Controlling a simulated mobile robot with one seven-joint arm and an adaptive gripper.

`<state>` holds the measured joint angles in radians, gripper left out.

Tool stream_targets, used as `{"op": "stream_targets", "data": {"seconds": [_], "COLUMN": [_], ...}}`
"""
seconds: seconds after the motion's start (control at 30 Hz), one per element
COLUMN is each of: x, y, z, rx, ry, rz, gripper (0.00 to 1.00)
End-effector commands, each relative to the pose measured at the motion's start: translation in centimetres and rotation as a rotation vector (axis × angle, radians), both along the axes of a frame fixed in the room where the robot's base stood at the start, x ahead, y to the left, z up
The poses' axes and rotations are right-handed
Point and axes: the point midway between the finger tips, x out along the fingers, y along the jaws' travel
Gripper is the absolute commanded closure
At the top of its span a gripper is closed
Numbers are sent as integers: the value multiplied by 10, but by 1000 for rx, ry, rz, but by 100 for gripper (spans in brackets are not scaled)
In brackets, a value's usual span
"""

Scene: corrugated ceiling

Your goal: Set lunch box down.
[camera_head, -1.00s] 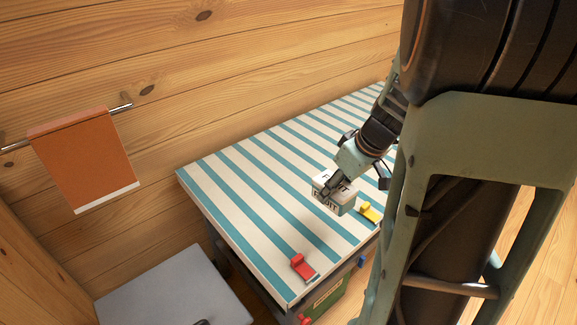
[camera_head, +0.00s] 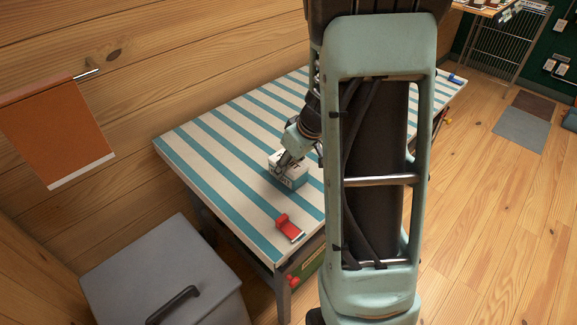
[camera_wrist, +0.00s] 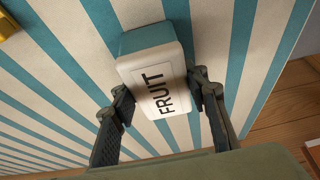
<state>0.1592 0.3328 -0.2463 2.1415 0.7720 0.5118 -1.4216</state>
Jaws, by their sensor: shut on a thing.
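The lunch box (camera_head: 287,172) is a small white and teal box lettered FRUIT. It is at the striped table (camera_head: 225,145), behind the red clamp in the head view. My gripper (camera_head: 285,160) is shut on it from above. In the wrist view the lunch box (camera_wrist: 155,75) sits between the two dark fingers (camera_wrist: 160,112), with its white lettered face towards the camera. The striped top shows behind it. I cannot tell whether its underside touches the table.
A red clamp (camera_head: 289,228) is on the near table edge. A yellow object (camera_wrist: 7,25) shows at the wrist view's corner. A grey lidded bin (camera_head: 165,275) stands at lower left. An orange cloth (camera_head: 57,132) hangs on the wall. The table's left part is bare.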

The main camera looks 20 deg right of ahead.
Motion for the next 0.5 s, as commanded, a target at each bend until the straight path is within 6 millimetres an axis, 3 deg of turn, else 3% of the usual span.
{"op": "stream_targets", "data": {"seconds": [0.23,0.27,0.4,0.5], "x": [0,0,0,0], "y": [0,0,0,0], "z": [-3,-2,-2,-2], "rx": [0,0,0,0], "ry": [-1,0,0,0], "rz": [0,0,0,0], "gripper": [89,56,41,41]}}
